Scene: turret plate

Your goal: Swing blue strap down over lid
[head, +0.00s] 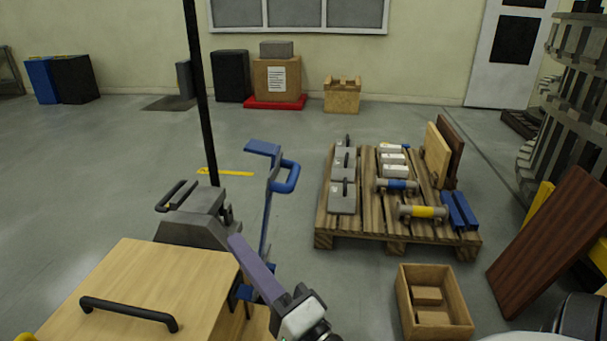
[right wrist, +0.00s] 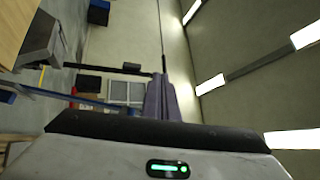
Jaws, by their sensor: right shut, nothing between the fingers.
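The blue strap (head: 266,215) stands upright at the right side of the wooden box, with a flat blue top and a blue loop handle. A blue bar, likely the strap, also crosses the left of the right wrist view (right wrist: 70,98). The light wooden lid (head: 150,290) with a black bar handle lies on the box at the lower left, with no strap across it. My right gripper (head: 236,242) has purple-grey fingers, shut and empty, just above the lid's right edge, left of the strap and apart from its handle. The fingers also show in the right wrist view (right wrist: 162,95). My left gripper is not in view.
A grey block with a dark handle (head: 195,225) stands behind the lid, near a thin black post (head: 203,100). A loaded pallet (head: 330,225) stands right of the strap. An open carton (head: 405,315) and a leaning brown board (head: 545,250) are at the right.

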